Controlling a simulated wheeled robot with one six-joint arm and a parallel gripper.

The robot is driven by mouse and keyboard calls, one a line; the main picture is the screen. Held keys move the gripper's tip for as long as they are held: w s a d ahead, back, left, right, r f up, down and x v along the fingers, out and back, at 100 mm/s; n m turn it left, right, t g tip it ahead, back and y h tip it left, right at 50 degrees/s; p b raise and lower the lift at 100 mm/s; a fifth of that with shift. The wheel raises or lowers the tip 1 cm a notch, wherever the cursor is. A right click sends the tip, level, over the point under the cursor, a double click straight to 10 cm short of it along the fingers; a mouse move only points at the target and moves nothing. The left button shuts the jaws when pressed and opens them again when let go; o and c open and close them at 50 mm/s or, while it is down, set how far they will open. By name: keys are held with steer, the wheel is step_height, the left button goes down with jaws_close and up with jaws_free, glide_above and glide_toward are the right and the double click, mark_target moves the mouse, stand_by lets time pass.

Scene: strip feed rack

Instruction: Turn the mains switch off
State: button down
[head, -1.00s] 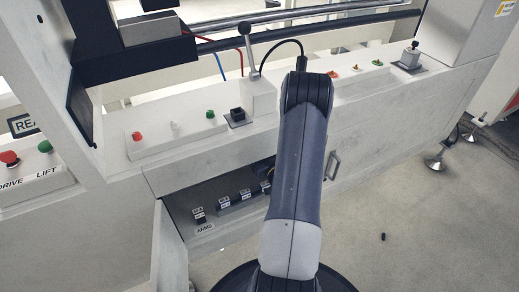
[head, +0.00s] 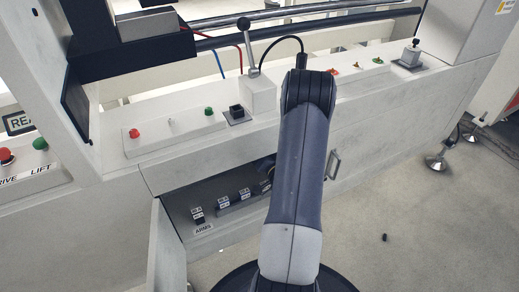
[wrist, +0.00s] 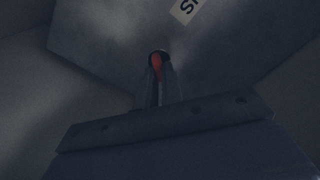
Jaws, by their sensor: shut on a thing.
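My gripper (wrist: 158,85) shows in the wrist view, shut on a slim red lever (wrist: 157,66) in front of a dim grey panel. The lever's tip shows between the fingers, and the rest of it is hidden. A white label (wrist: 186,10) on the panel is cut off by the top edge, so I cannot read its whole name or confirm that this lever is the mains switch. In the head view my arm hides the gripper and the spot it reaches.
An open compartment holds several small labelled switches (head: 224,202), with its door (head: 165,255) swung out left of my arm. A metal lever (head: 249,45) stands on the ledge above. A door handle (head: 333,164) sticks out right of my arm. The floor at right is mostly clear.

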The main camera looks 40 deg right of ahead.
steer(key=m, duration=1)
steer(key=shift+f+p, duration=0.25)
steer(key=shift+p, duration=0.05)
steer(key=shift+m, duration=0.5)
steer(key=c, duration=1.6)
jaws_free()
steer(key=shift+d, duration=0.1)
steer(key=shift+o, duration=0.2)
steer(key=shift+s, duration=0.15)
steer(key=p+v, duration=0.2)
steer(key=v, duration=0.8)
steer(key=shift+s, duration=0.3)
